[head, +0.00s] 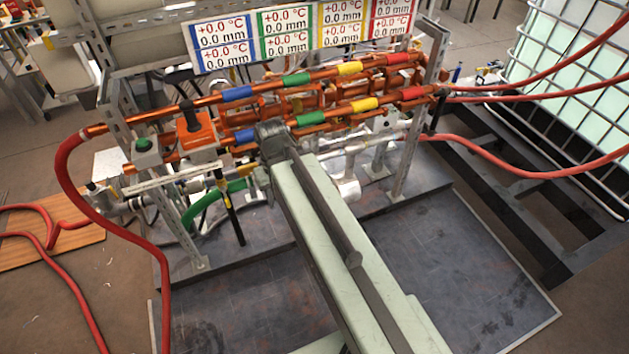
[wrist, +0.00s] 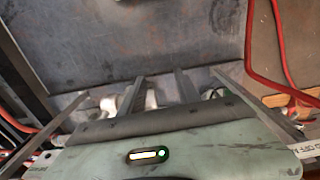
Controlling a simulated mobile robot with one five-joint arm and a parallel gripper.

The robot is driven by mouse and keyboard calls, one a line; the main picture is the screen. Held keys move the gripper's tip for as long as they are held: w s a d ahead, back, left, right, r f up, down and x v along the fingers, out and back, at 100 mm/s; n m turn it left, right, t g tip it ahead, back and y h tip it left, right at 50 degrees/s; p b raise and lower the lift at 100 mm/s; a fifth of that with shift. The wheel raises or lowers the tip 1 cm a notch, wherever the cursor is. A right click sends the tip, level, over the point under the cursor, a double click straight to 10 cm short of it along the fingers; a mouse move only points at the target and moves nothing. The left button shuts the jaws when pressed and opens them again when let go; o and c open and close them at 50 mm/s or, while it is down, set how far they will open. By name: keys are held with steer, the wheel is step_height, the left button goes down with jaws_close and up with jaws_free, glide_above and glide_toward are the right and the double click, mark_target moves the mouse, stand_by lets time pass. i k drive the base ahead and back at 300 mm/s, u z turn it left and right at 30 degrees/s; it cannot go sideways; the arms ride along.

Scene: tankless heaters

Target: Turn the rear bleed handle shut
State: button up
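A black bar-shaped handle with a yellow band (head: 228,205) hangs down at the left front of the pipe rack in the head view. A second black handle (head: 188,114) stands on the orange box at the left. I cannot tell which, if either, is the rear bleed handle. My arm reaches from the bottom of the head view to the pipes, and its end hides part of them; the fingers are not clear there. In the wrist view my gripper (wrist: 160,88) has its two dark fingers apart, with no handle seen between them.
Copper pipes (head: 290,82) with coloured bands run across the rack below display panels (head: 300,35). Red hoses (head: 110,213) loop at the left and leave at the right. A caged white tank (head: 575,75) stands at the right. The dark floor plate (head: 455,270) is clear at the front right.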

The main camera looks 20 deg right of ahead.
mark_target(343, 127)
steer(key=u, duration=2.45)
steer(key=k, duration=0.55)
steer(key=z, duration=1.3)
steer(key=i, duration=0.5)
